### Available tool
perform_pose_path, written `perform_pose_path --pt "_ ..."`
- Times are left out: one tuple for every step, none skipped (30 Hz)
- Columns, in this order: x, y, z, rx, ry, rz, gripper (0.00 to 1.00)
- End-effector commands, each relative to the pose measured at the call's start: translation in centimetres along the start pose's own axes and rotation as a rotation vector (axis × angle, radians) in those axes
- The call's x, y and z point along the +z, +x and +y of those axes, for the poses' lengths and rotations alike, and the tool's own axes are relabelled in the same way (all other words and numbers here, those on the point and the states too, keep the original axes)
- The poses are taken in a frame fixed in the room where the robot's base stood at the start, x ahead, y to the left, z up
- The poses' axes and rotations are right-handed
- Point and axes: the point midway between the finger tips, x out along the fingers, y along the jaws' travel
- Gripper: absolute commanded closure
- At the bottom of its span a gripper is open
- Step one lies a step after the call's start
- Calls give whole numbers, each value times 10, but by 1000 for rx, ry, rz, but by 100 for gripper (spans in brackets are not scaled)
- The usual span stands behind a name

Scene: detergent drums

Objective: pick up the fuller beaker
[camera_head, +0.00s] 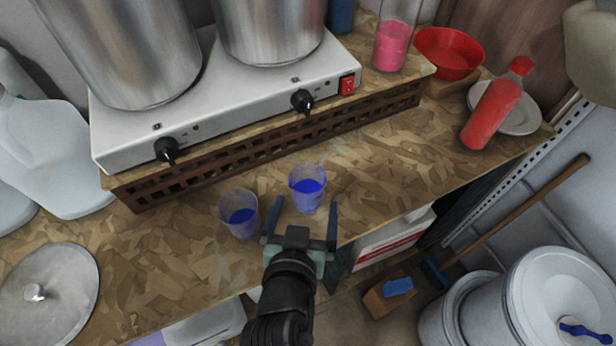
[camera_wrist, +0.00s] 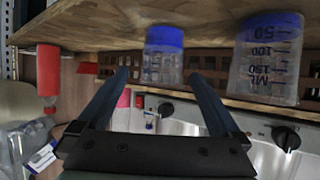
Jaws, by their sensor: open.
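Two clear beakers with blue liquid stand upright on the chipboard worktop. The right beaker (camera_head: 307,188) looks fuller for its size; the left beaker (camera_head: 240,214) has a shallower-looking layer. The wrist view is upside down: the fuller beaker (camera_wrist: 163,55) is near the middle, and the other beaker (camera_wrist: 266,62), with printed volume marks, is at the right. My gripper (camera_head: 305,204) is open and empty, its fingers pointing at the fuller beaker from the front edge side. In the wrist view, my gripper (camera_wrist: 158,75) has that beaker lined up between its fingertips, with no clear contact.
A white hot plate (camera_head: 230,105) with two metal pots stands on a raised shelf behind the beakers. A metal lid (camera_head: 48,294) lies at the left.

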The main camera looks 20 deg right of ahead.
Motion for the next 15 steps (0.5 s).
perform_pose_path --pt "-2 10 0 2 0 1 0" --pt "-3 16 0 2 1 2 0" --pt "-3 22 1 2 1 2 0" --pt "-2 27 0 2 0 2 0" --pt "-2 31 0 1 0 1 0" --pt "-2 35 0 0 0 2 0" --pt "-2 38 0 0 0 2 0" --pt "-2 40 0 0 1 2 0" --pt "-2 43 0 0 1 2 0" --pt "-1 44 0 0 1 1 0" --pt "-1 45 0 0 1 1 0" --pt "-2 47 0 0 1 1 0" --pt "-2 48 0 0 1 1 0" --pt "-2 50 0 0 1 2 0" --pt "-3 54 -1 1 1 1 0"
